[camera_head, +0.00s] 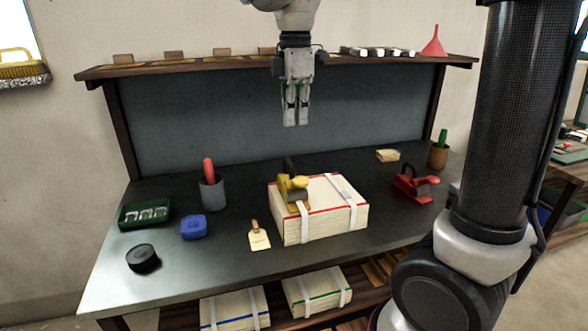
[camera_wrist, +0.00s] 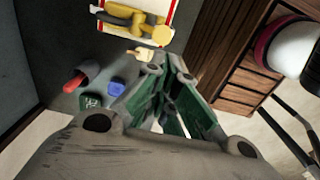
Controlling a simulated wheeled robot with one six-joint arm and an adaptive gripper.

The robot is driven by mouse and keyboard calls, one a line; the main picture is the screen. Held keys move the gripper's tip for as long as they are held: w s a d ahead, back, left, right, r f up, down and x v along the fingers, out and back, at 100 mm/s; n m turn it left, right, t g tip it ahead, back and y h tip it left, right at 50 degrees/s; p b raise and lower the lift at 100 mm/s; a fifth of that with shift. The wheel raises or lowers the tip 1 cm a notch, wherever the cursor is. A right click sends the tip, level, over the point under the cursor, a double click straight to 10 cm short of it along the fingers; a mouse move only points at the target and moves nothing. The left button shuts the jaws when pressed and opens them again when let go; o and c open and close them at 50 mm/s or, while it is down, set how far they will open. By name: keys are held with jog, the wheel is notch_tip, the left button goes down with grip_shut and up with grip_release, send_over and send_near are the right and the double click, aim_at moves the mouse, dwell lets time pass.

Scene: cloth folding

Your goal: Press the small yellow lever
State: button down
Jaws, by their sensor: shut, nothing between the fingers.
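A yellow strapping tool (camera_head: 292,191) with a dark handle sits on top of a cream bundle (camera_head: 335,212) with red edges and white straps, on the workbench. A small yellow lever-like part (camera_head: 300,182) sticks out at its upper right. In the wrist view the yellow tool (camera_wrist: 125,18) lies at the top, with a round yellow end (camera_wrist: 162,36) nearest my fingers. My gripper (camera_head: 295,123) points down above and behind the bundle, clear of the tool, shut and empty. Its fingers also show in the wrist view (camera_wrist: 166,68).
A red tool (camera_head: 414,187) stands right of the bundle. A grey cup (camera_head: 213,193), blue block (camera_head: 193,227), green tray (camera_head: 145,214), black roll (camera_head: 142,258) and tag (camera_head: 259,238) lie left. A shelf (camera_head: 220,67) runs behind my gripper. Air above the bundle is clear.

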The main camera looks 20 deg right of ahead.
aim_at(295, 180)
notch_tip(295, 180, down, 14)
dwell(0.5)
